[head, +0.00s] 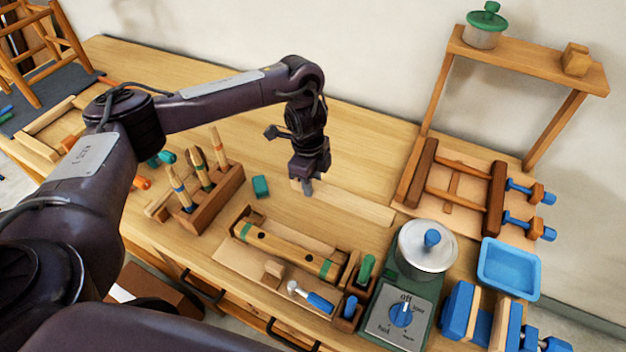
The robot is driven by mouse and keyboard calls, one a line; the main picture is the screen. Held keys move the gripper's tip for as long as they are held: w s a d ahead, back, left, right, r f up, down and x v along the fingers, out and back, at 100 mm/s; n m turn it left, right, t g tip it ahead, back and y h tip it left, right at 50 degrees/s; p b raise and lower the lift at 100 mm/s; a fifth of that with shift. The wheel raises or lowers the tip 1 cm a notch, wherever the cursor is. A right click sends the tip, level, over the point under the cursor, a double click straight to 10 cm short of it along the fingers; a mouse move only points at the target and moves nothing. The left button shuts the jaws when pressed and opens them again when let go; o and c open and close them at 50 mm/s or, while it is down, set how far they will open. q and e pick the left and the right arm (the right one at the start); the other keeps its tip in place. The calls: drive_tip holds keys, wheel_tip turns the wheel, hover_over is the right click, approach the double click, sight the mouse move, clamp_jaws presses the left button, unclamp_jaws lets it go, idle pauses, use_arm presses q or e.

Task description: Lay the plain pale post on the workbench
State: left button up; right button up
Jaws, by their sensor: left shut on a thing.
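The plain pale post (350,204) is a long bare wooden bar at the middle of the workbench (370,150) in the head view. It lies level, running from upper left to lower right. My left gripper (307,187) points down over the post's left end and is shut on it. The post is at or very near the bench top; I cannot tell whether it touches all along. The fingers hide a little of that end. My right gripper is not in view.
A banded post (288,252) lies in a wooden cradle in front. A pot (427,248) on a green burner and a wooden clamp frame (493,200) are at right. The bench behind is clear.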

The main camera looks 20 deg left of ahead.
use_arm(q)
drive_tip(key=shift+s+f+b, duration=0.1)
drive_tip(key=shift+f+b, duration=0.2)
drive_tip(key=shift+f, duration=0.15)
wheel_tip(320, 180, down, 3)
drive_tip(key=b, duration=0.3)
drive_tip(key=shift+f+b, duration=0.5)
drive_tip(key=shift+f, duration=0.4)
drive_tip(key=shift+a, duration=0.2)
drive_tip(key=shift+f, duration=0.15)
drive_tip(key=o, duration=1.5)
drive_tip(key=shift+r+p, duration=3.45)
drive_tip(key=shift+p, duration=0.15)
